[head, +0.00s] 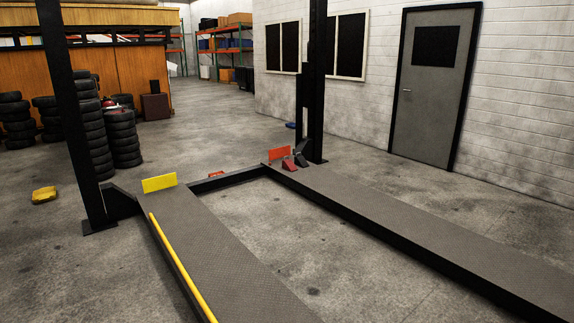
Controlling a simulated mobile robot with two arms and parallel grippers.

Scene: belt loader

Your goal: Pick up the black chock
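A small dark wedge that looks like the black chock (301,159) sits at the far end of the right runway (400,205), close to the foot of the right lift post. It is small in the head view, so its exact shape is hard to tell. A red chock (289,165) is just left of it. An orange-red end plate (279,154) stands upright behind them. Neither of my grippers is in view.
The left runway (215,255) has a yellow end plate (159,183) and a yellow side rail (180,268). A crossbeam (228,179) joins the runways' far ends. A yellow object (44,194) lies on the floor at left. Tire stacks (122,138) stand behind. Floor between the runways is clear.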

